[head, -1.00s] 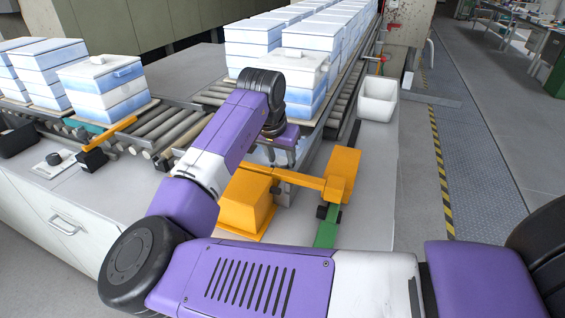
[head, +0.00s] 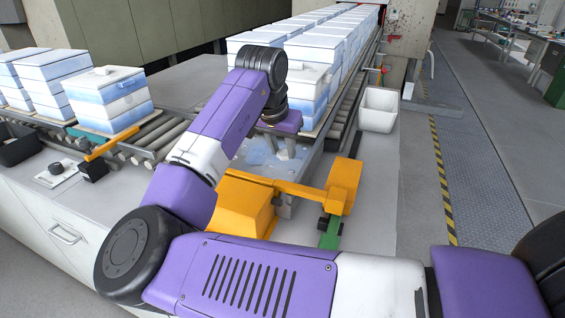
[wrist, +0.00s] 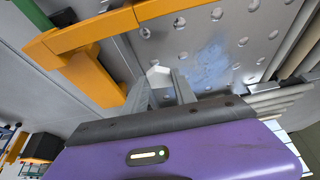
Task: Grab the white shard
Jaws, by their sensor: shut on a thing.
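The white shard (wrist: 158,76) is a small pale piece between my fingertips in the wrist view. My gripper (wrist: 160,84) is shut on it, over a grey metal plate (wrist: 225,40) with round holes. In the head view my gripper (head: 284,153) points down over the plate, in front of the box stacks. The shard is too small and too covered by the fingers to make out clearly there. A pale blue powdery patch (wrist: 208,65) lies on the plate beside the fingers.
An orange bracket (head: 250,207) stands close in front of my gripper. Stacked white and blue boxes (head: 318,50) stand on the roller conveyor just behind it. A white bin (head: 379,110) is to the right. Another box stack (head: 108,98) is on the left rollers (head: 150,137).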

